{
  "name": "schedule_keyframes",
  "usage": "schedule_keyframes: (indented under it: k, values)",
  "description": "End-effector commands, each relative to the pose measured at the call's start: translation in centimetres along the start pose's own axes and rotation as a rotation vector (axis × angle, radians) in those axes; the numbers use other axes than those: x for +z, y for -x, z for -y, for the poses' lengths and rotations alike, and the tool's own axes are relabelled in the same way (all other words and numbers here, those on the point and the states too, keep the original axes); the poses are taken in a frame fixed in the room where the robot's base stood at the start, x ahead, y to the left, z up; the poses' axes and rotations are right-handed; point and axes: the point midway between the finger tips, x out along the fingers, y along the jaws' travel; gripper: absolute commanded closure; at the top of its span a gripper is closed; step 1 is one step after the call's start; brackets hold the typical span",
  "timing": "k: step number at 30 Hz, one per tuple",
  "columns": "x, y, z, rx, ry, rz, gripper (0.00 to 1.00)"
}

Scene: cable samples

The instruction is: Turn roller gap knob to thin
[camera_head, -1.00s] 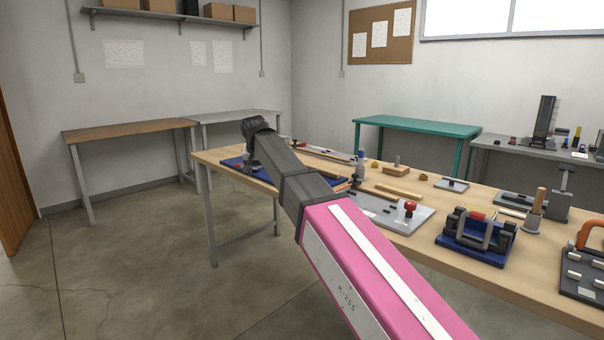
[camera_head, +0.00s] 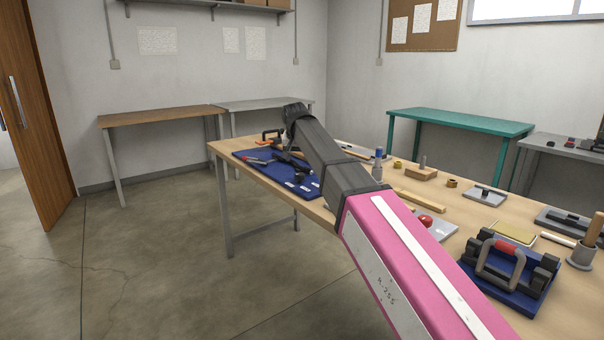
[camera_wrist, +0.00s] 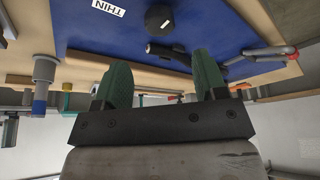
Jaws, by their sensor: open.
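A blue board (camera_wrist: 210,28) fills the upper middle of the wrist view. On it are a white label reading THIN (camera_wrist: 108,7) and a round black knob (camera_wrist: 159,18) to the right of that label. My gripper (camera_wrist: 161,62) has two green fingers spread apart with nothing between them. In the picture the knob lies above the gap between the fingertips, apart from them.
Open floor (camera_head: 180,270) lies to the left.

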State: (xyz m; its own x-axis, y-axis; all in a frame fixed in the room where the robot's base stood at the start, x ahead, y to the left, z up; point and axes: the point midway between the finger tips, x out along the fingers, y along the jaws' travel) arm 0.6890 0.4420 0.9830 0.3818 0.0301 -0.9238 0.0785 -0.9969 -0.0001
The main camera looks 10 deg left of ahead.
Motion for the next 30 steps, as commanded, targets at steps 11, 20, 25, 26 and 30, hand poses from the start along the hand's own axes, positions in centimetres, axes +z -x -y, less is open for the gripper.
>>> schedule_keyframes:
  k: [11,20,25,26,30]
  values:
    - [0.0,-6.4,0.0,0.001,0.0,0.002,0.35]
    - [0.0,-8.4,0.0,0.0,0.0,0.001,0.35]
    - [0.0,-8.4,0.0,0.0,0.0,0.0,0.35]
    - [0.0,-8.4,0.0,0.0,0.0,0.0,0.35]
    - [0.0,-8.4,0.0,0.0,0.0,0.0,0.61]
